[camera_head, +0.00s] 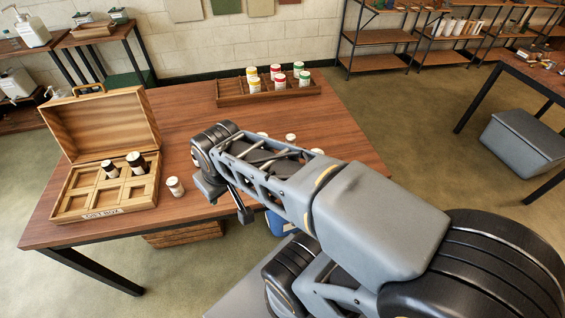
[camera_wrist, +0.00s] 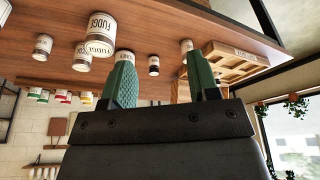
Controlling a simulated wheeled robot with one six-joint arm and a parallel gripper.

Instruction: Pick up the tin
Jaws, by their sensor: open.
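Several small white-labelled tins stand on the wooden table (camera_head: 340,120). One tin (camera_head: 175,187) stands just right of the open wooden box; others, including a tin (camera_head: 290,138), are behind my arm and partly hidden. Which tin is meant cannot be told. In the wrist view, which looks upside down, a large tin labelled FUDGE (camera_wrist: 99,28) is nearest, left of my gripper (camera_wrist: 162,78). A dark tin (camera_wrist: 153,65) shows between the green fingers, farther off. My gripper is open, with nothing between its fingers; in the head view my arm mostly hides it.
The open wooden box (camera_head: 105,200) at the left of the table holds two dark-lidded tins (camera_head: 136,163). A wooden tray (camera_head: 232,98) at the back holds several tins with red, yellow and green lids. Clear tabletop lies right of the tray and between box and tray.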

